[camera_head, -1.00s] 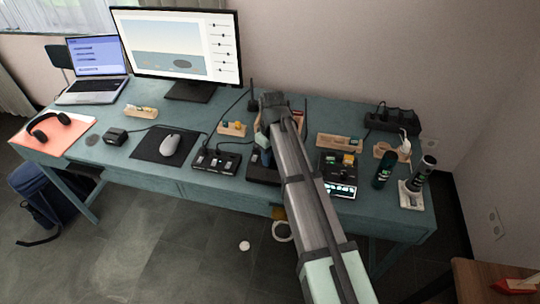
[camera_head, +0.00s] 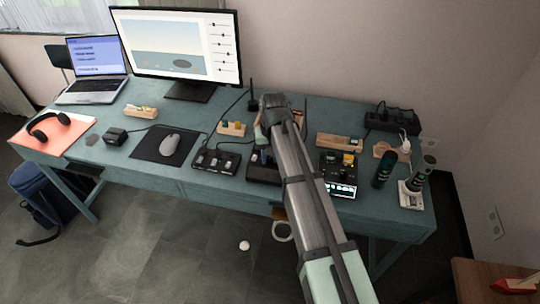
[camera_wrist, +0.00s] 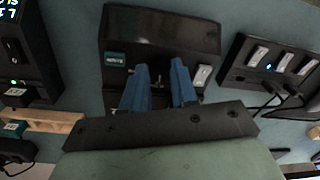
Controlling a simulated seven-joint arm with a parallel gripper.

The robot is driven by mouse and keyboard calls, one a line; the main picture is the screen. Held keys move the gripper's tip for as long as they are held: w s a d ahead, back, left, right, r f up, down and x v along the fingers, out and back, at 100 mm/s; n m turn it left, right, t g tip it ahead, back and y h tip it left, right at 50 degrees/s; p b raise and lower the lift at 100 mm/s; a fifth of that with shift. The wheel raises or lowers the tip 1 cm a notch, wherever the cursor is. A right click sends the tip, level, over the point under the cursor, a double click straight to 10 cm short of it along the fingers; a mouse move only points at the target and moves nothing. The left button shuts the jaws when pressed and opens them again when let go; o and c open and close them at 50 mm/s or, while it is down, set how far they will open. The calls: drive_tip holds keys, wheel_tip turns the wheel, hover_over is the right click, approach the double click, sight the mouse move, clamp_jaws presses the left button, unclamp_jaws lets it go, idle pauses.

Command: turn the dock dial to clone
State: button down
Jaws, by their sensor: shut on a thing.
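The black dock (camera_wrist: 160,32) lies at the top middle of the wrist view, with a small teal label (camera_wrist: 115,59) whose text I cannot read surely and a light rocker switch (camera_wrist: 202,75). My gripper (camera_wrist: 160,72) has its two blue fingers over the dock's near face, between label and switch. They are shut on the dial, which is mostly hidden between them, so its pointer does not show. In the head view the dock (camera_head: 257,176) is partly behind my arm, and the blue fingers show just above it.
A black switch strip (camera_head: 215,161) with cables stands left of the dock. A black box with a lit display (camera_head: 339,188) stands to its right, with bottles beyond. Wooden holders (camera_head: 338,142) and the monitor (camera_head: 178,46) are behind.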

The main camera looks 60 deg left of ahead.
sight(272, 159)
idle(0.5)
drive_tip(key=c, duration=1.2)
unclamp_jaws()
drive_tip(key=shift+o, duration=0.2)
wheel_tip(272, 159, up, 14)
drive_tip(key=shift+w+d, duration=0.15)
drive_tip(key=shift+w, duration=0.15)
drive_tip(key=shift+f, duration=0.15)
